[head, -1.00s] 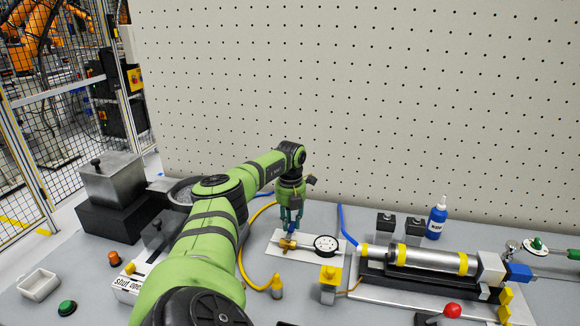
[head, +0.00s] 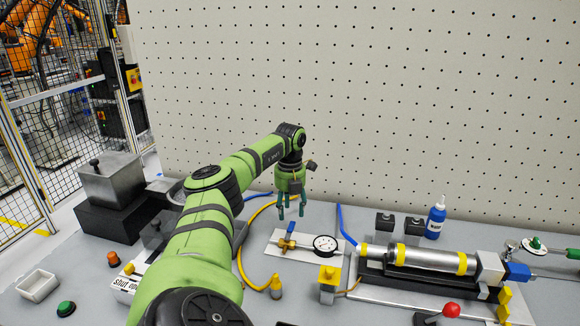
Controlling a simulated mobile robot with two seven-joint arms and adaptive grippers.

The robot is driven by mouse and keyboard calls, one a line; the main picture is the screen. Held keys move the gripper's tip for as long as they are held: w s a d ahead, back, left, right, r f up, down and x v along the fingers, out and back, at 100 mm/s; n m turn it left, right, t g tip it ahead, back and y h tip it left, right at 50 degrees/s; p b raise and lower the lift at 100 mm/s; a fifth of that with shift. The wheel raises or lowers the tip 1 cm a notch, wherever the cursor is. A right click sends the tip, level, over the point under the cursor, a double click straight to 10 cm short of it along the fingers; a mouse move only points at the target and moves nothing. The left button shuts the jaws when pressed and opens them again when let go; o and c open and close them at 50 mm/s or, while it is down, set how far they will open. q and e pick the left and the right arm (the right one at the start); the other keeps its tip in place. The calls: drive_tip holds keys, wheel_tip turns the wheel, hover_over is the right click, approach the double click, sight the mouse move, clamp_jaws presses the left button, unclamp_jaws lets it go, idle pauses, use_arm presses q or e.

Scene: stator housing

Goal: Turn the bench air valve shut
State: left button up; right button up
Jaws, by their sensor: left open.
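The brass air valve (head: 286,244) sits on a white plate on the bench. Its short blue handle (head: 291,229) stands out from the valve body toward the back of the bench. A round white pressure gauge (head: 325,244) is beside it on the same plate. My left gripper (head: 291,214) hangs fingers-down just above and behind the blue handle. Its fingers are apart, with nothing between them, and look clear of the handle. My right gripper is not in this view.
A yellow hose (head: 241,262) curves left of the plate. A yellow-topped block (head: 328,281) stands in front of the gauge. A cylinder (head: 428,259) on a fixture fills the right. The pegboard (head: 380,100) rises behind.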

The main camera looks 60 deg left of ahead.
sight(290, 225)
use_arm(q)
wheel_tip(290, 225, up, 7)
idle(0.3)
idle(0.8)
